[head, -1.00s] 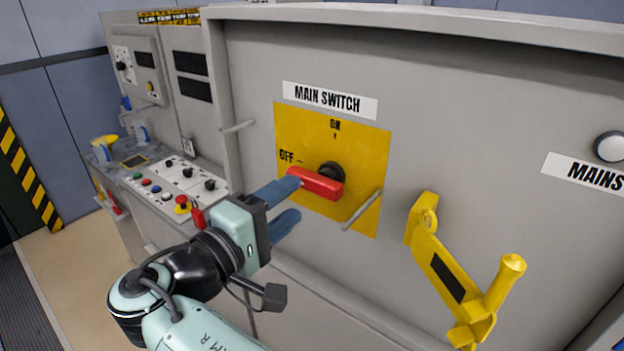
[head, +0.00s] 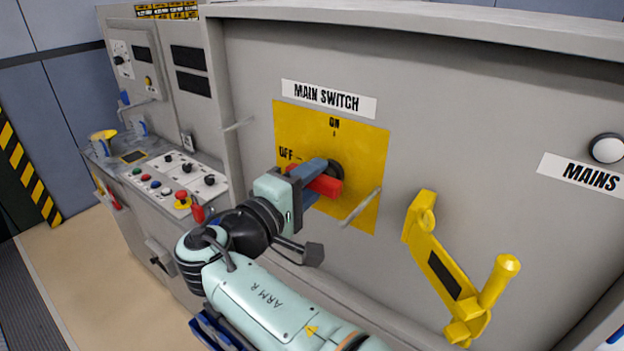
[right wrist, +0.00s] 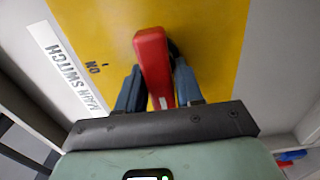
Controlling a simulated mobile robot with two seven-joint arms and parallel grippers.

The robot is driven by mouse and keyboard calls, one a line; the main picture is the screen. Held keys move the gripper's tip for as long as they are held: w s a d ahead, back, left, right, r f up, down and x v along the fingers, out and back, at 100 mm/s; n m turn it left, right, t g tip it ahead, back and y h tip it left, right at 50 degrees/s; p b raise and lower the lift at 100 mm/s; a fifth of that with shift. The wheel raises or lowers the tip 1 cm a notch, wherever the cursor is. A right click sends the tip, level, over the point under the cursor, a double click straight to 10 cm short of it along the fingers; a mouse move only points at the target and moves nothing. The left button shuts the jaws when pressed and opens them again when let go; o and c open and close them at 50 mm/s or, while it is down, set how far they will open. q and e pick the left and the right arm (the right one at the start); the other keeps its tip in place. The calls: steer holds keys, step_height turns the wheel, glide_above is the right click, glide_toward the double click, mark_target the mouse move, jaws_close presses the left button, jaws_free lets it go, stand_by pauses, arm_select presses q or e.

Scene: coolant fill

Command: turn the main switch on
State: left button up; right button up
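The main switch has a red handle (head: 327,186) on a black hub, set on a yellow plate (head: 360,150) marked ON at the top and OFF at the left. The handle lies roughly level, its free end toward OFF. My right gripper (head: 312,182) reaches the handle from the left, one blue finger above it and one below. In the right wrist view the red handle (right wrist: 153,65) stands between the two fingers (right wrist: 158,85), with narrow gaps beside it, so the gripper looks open around it. My left gripper is not in view.
A thin grey bar handle (head: 361,207) sticks out at the plate's lower right. A yellow lever (head: 447,268) is mounted right of it. A control desk (head: 165,185) with knobs and buttons stands at the left.

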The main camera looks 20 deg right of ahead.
steer(key=shift+m+b, duration=0.5)
steer(key=shift+b, duration=0.05)
steer(key=m+b, duration=0.2)
steer(key=m, duration=0.1)
steer(key=m+b, duration=0.3)
steer(key=shift+s+d+r, duration=0.1)
steer(key=shift+r, duration=0.05)
steer(key=m+b, duration=0.2)
steer(key=shift+r+m+b, duration=0.15)
steer(key=shift+m+b, duration=0.2)
steer(key=shift+m, duration=0.05)
steer(key=shift+m+b, duration=0.3)
steer(key=shift+m, duration=0.1)
steer(key=m+b, duration=0.2)
steer(key=m, duration=0.1)
steer(key=shift+s+d+r, duration=0.15)
steer(key=shift+s, duration=0.05)
arm_select(q)
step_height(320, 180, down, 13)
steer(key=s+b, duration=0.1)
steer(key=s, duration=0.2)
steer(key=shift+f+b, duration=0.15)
steer(key=shift+b, duration=0.25)
arm_select(e)
steer(key=shift+s+d+r+m, duration=0.1)
steer(key=shift+m, duration=0.95)
steer(key=shift+s+r+m, duration=0.1)
steer(key=shift+m, duration=0.95)
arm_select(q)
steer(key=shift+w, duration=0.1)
